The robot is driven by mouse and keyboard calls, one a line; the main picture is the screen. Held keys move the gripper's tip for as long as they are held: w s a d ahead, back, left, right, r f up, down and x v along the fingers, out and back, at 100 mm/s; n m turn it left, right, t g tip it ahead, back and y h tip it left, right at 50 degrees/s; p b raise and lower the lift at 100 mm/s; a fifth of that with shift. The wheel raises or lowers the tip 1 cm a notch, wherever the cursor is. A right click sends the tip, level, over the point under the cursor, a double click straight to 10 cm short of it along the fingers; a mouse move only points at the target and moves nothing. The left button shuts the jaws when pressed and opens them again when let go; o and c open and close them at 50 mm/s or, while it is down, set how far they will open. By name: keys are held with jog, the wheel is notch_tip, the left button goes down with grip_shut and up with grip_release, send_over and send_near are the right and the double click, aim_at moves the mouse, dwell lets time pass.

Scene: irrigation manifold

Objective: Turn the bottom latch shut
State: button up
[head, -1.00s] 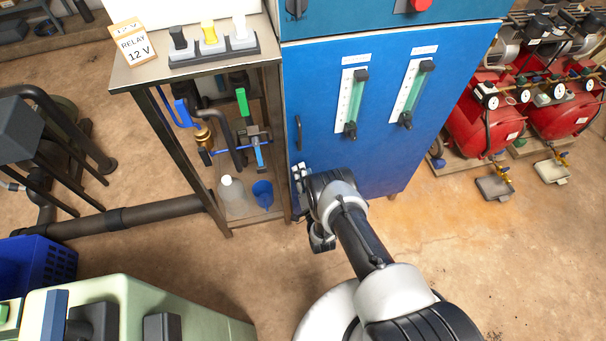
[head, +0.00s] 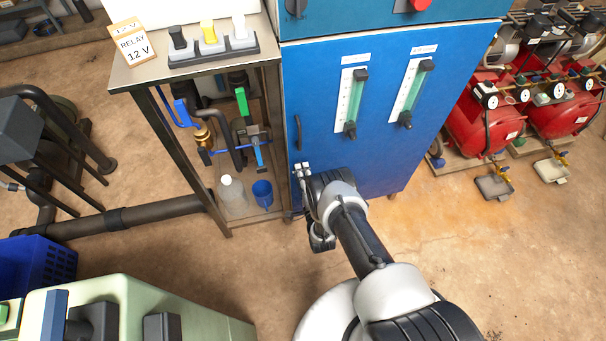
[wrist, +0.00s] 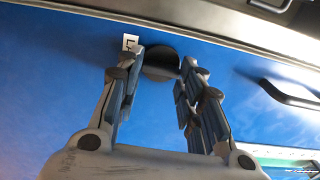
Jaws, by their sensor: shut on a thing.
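The bottom latch (wrist: 161,66) shows in the wrist view as a dark, rounded piece on the blue cabinet door (wrist: 60,75), near the door's edge. A small white label with a black mark sits just left of it. My gripper (wrist: 163,62) has one finger on each side of the latch and is shut on it. The fingers cover part of the latch, so its exact angle is hard to tell. In the head view my gripper (head: 303,178) is at the lower left of the door, and the latch is hidden there.
A dark door handle (head: 298,132) stands out above my gripper. To the left is a metal stand (head: 216,205) with a white bottle (head: 232,190) and a blue cup (head: 263,193). Open floor lies right of my arm, before red compressors (head: 478,118).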

jog(key=shift+r, duration=0.1)
jog(key=o, duration=1.1)
jog(key=shift+c, duration=0.2)
jog(key=v, duration=1.2)
